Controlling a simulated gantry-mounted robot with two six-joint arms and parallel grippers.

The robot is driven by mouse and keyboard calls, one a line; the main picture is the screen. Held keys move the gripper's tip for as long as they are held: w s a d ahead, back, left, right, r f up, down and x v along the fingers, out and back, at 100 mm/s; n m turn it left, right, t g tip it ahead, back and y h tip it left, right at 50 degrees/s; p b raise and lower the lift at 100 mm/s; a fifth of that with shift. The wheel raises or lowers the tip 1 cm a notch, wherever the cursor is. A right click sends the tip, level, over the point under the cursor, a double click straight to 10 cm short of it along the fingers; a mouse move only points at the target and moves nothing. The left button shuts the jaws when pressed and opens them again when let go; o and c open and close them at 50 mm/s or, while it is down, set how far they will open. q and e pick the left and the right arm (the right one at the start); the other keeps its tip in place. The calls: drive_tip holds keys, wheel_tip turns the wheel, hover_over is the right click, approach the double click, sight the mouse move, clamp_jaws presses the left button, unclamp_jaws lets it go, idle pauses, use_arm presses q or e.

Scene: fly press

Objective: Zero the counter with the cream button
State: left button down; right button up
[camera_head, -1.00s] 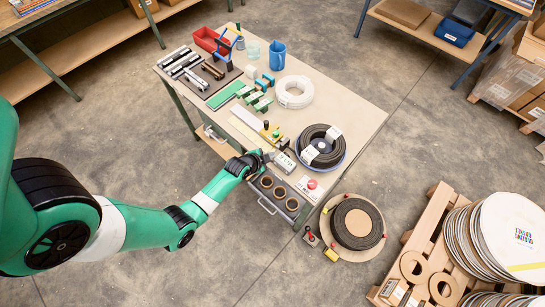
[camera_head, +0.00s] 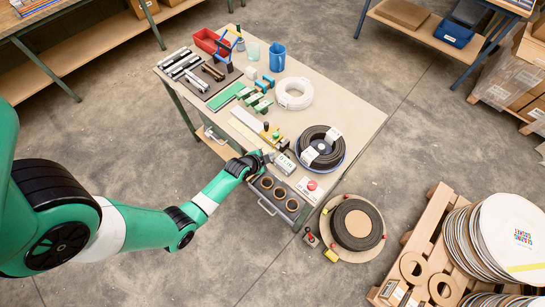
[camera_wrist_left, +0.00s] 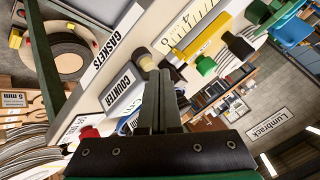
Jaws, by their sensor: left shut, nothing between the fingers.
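The counter (camera_head: 285,162) is a small pale box on the near side of the bench. Its white face, lettered COUNTER (camera_wrist_left: 119,91), shows in the left wrist view. I cannot tell whether the fingertips touch the cream part. The right gripper is out of view.
A red button (camera_head: 311,186) is at the bench's near corner. A black coil in a blue dish (camera_head: 343,160) stands right of the counter. Green blocks (camera_head: 262,106) lie behind.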

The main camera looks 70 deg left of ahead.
use_arm(q)
drive_tip(key=shift+r, duration=0.45)
drive_tip(key=shift+r+p, duration=0.1)
drive_tip(key=shift+p, duration=0.2)
wheel_tip(320, 180, up, 5)
drive_tip(key=p, duration=0.4)
drive_tip(key=shift+p, duration=0.35)
